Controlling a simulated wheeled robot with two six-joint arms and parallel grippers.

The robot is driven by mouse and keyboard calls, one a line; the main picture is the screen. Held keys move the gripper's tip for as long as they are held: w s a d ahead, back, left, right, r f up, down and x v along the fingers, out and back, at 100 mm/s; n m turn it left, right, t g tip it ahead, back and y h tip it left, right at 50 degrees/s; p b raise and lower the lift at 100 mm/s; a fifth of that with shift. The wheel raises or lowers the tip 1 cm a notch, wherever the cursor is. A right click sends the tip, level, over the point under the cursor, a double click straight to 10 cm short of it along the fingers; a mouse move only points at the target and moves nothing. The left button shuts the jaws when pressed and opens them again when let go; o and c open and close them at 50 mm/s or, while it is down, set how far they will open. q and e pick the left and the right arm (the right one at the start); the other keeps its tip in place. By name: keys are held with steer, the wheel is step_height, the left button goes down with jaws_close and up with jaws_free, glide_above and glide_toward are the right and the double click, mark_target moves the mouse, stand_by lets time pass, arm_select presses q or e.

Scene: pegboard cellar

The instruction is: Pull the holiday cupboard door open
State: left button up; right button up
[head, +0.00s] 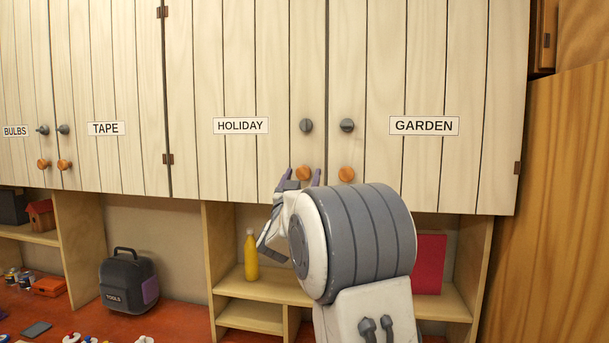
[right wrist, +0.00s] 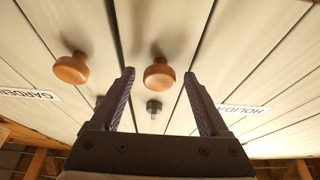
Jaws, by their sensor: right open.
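The holiday cupboard door (head: 240,70) is pale planked wood with a HOLIDAY label (head: 240,125). It hangs shut, flush with its neighbours. Near its right edge are a dark grey knob (head: 306,126) and, lower down, an orange wooden knob (head: 304,173). My right gripper (head: 301,178) is open at the lower knob. In the right wrist view, that orange knob (right wrist: 159,74) appears between the spread fingertips of my gripper (right wrist: 160,82), with a gap on both sides. How deep the knob sits between the fingers is hard to tell. My left gripper is out of view.
The GARDEN door (head: 425,70) beside it has its own orange knob (head: 346,174), close to my right gripper. Below are an open shelf (head: 262,288), a yellow bottle (head: 251,256), a red panel (head: 429,264) and a black TOOLS bag (head: 129,281). A wooden panel (head: 555,200) stands at right.

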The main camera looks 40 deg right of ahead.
jaws_close()
stand_by(1.2)
